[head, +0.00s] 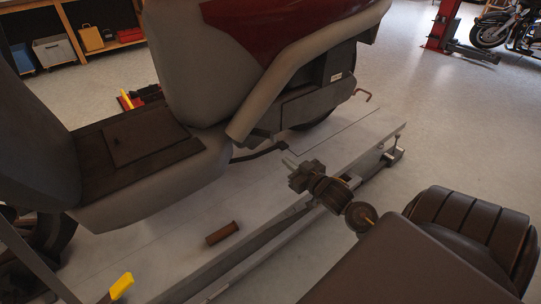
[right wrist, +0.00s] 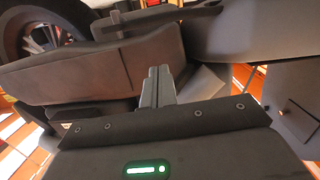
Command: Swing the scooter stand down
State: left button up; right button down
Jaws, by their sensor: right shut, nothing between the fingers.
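The scooter (head: 290,75), grey with dark red panels, stands on a lift platform; its underside shows in the right wrist view (right wrist: 75,75). A thin dark bar (head: 258,154), which looks like the scooter stand, sticks out from under the body towards my gripper. My right gripper (head: 290,163) is shut and empty, just beside the outer end of this bar. I cannot tell whether they touch. In the right wrist view the closed fingers (right wrist: 157,78) point at the scooter's underside. My left gripper is not in view.
The lift platform's edge rail (head: 270,233) runs below my right arm. A brown cylinder (head: 222,233) lies on the platform. A yellow handle (head: 122,286) is at the lower left. Shelves with boxes (head: 55,50) and another motorcycle (head: 495,30) stand far off. Open floor lies at the right.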

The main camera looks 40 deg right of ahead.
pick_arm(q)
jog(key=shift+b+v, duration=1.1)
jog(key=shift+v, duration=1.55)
pick_arm(e)
jog(key=w+f, duration=0.4)
jog(key=w, duration=0.6)
jog(key=shift+w+d, duration=0.25)
jog(key=shift+d, duration=0.1)
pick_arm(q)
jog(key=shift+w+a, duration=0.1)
